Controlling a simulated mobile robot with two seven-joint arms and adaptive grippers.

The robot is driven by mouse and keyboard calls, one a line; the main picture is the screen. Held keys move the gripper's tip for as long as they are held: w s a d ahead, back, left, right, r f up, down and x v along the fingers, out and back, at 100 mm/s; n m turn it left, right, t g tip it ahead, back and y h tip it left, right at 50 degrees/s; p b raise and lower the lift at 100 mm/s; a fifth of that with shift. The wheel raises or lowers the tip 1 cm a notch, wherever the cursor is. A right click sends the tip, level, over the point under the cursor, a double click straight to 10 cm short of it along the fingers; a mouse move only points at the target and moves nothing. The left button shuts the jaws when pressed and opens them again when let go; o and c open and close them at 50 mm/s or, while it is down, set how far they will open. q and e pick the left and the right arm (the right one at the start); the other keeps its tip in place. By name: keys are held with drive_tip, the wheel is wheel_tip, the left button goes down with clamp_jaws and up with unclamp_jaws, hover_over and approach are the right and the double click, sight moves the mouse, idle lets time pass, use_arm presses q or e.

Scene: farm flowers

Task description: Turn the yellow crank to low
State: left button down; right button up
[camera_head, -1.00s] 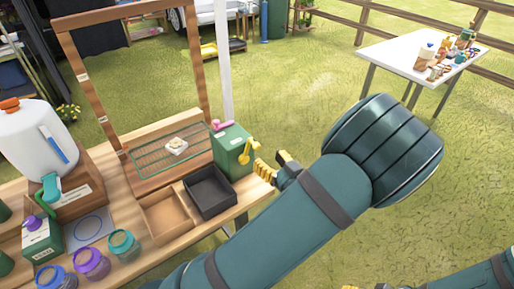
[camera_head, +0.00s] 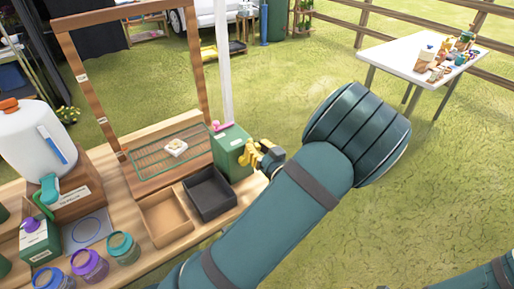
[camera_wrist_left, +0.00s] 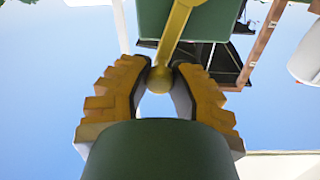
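The yellow crank (camera_head: 245,158) is on the side of a green box (camera_head: 229,146) at the right end of the wooden bench. In the left wrist view, the crank's arm (camera_wrist_left: 175,36) runs down from the green box to a round knob (camera_wrist_left: 160,80). My left gripper (camera_head: 258,157) is at the crank. In the left wrist view, its yellow fingers (camera_wrist_left: 162,76) are on both sides of the knob, drawn in close, and appear to touch it. My right gripper is out of view; only part of the right arm shows at the lower right.
A black tray (camera_head: 233,203) and a brown tray (camera_head: 148,214) are beside the box, with a wire rack (camera_head: 150,163) behind. Several jars and a white dispenser (camera_head: 30,145) stand left. A white table (camera_head: 400,55) is far right on open grass.

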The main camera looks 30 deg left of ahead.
use_arm(q)
drive_tip(key=s+n, duration=0.1)
drive_tip(key=n, duration=0.1)
drive_tip(key=s+a+n+b, duration=0.1)
drive_tip(key=n, duration=0.1)
drive_tip(key=shift+s+r, duration=0.15)
drive_tip(key=shift+r, duration=0.05)
idle(0.3)
drive_tip(key=c, duration=0.8)
unclamp_jaws()
drive_tip(key=shift+d, duration=0.1)
drive_tip(key=v, duration=1.1)
drive_tip(key=shift+s+d+f, duration=0.15)
drive_tip(key=shift+s+d, duration=0.05)
drive_tip(key=shift+d, duration=0.15)
